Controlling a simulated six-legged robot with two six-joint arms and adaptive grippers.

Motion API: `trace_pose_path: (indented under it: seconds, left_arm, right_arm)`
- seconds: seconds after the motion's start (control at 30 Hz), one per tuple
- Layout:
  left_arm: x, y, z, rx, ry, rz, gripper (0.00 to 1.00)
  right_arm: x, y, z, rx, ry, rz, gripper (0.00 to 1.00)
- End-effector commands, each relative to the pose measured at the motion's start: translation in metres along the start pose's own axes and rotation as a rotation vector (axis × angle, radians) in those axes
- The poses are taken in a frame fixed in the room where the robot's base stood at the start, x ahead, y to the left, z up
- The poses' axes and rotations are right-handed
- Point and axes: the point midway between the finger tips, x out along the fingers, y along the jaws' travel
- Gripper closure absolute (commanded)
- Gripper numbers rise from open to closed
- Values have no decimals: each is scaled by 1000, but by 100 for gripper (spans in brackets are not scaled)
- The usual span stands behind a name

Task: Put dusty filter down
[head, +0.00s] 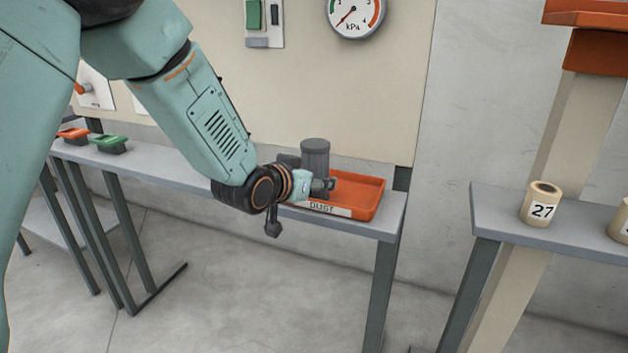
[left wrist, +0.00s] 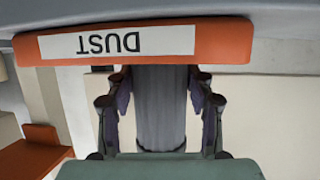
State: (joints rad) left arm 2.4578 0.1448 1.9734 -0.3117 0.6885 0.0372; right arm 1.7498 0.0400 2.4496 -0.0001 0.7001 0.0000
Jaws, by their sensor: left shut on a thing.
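The dusty filter (head: 315,156) is a dark grey upright cylinder. My left gripper (head: 318,184) is shut on it, with its fingers around the lower part. In the left wrist view the grey filter (left wrist: 161,105) stands between the two fingers of the left gripper (left wrist: 160,104). An orange tray (head: 364,204) labelled DUST lies on the grey bench, and the filter is over or in its left part. The tray's labelled front also shows in the left wrist view (left wrist: 222,42). I cannot tell whether the filter's base touches the tray floor. My right gripper is not in view.
The grey bench (head: 385,226) runs along the wall, with green (head: 111,143) and orange (head: 73,133) items at its left. A separate shelf (head: 500,213) at right holds a beige spool marked 27 (head: 541,205). A kPa gauge (head: 354,14) hangs above. The tray's right part is empty.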

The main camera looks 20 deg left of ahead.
Motion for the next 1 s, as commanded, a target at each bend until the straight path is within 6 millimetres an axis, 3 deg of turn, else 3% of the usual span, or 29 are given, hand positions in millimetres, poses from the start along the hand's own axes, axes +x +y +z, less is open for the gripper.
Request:
trace_pose_path:
  seconds: [0.17,0.2,0.47,0.83,1.0]
  left_arm:
    - [2,0,3,0,2,0,86]
    - [2,0,5,0,0,0,46]
    - [1,0,4,0,0,0,24]
    - [0,0,-1,0,2,0,24]
    - [-21,-1,-2,-4,2,-1,24]
  right_arm:
    - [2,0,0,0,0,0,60]
    - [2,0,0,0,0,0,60]
    - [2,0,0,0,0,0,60]
    - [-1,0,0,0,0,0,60]
    - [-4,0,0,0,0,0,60]
